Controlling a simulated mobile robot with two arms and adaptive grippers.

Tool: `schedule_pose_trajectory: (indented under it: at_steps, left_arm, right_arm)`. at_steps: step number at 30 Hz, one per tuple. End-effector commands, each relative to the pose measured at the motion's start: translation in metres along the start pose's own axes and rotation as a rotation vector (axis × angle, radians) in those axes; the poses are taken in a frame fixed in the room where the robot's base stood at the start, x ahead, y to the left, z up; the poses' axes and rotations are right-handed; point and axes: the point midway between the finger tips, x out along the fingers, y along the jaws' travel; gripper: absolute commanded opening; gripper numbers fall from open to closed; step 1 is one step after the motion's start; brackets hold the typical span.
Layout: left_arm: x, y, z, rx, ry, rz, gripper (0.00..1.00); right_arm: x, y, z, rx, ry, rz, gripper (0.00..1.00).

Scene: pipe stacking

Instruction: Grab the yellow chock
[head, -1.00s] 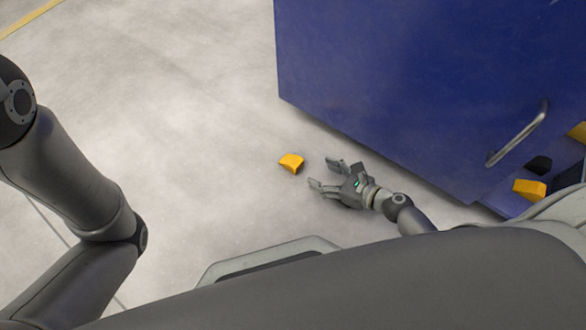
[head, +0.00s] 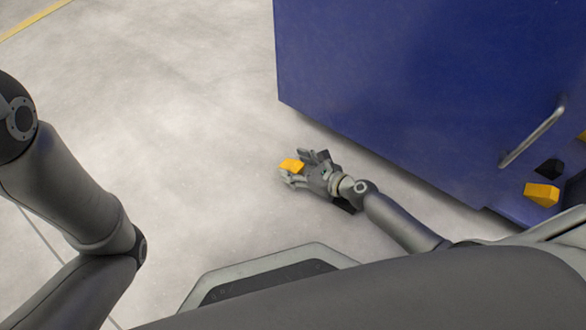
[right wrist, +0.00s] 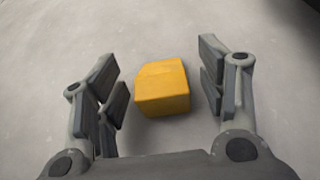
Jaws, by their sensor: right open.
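A small yellow chock (head: 291,165) lies on the grey floor, left of the blue cabinet. My right gripper (head: 300,168) is at the chock, coming from the right, with its fingers spread. In the right wrist view the yellow chock (right wrist: 162,88) sits between the two open fingers of my right gripper (right wrist: 164,90), with a gap on each side. The chock is a little closer to the left finger. My left arm shows at the left edge of the head view, but its gripper is out of the picture.
A large blue cabinet (head: 420,90) with a metal handle (head: 533,136) stands right of the chock. Another yellow chock (head: 541,194) and a black piece (head: 549,169) are at its lower right. The floor to the left is clear.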

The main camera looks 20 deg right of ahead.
Motion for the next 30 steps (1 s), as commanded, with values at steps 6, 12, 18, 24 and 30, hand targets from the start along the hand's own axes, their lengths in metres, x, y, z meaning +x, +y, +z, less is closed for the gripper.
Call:
schedule_pose_trajectory:
  at_steps: [6, 12, 18, 24, 30]
  left_arm:
    - [0.001, 0.000, 0.000, 0.000, 0.000, 0.000, 0.33]
    - [0.001, 0.000, 0.000, 0.000, 0.000, 0.000, 0.33]
    - [0.001, 0.000, 0.000, 0.000, -0.001, 0.000, 0.33]
    - [0.002, 0.000, 0.001, 0.000, -0.001, 0.000, 0.33]
    - [0.011, -0.003, 0.004, 0.000, -0.001, 0.000, 0.33]
  right_arm:
    - [0.000, 0.000, 0.000, 0.000, 0.000, 0.000, 0.55]
    - [-0.001, 0.000, 0.000, 0.000, 0.000, 0.000, 0.29]
    - [-0.001, 0.000, 0.001, 0.000, -0.001, 0.000, 0.14]
    - [-0.001, 0.000, 0.002, 0.000, -0.001, 0.000, 0.14]
    - [-0.005, 0.000, 0.011, 0.000, -0.001, 0.000, 0.14]
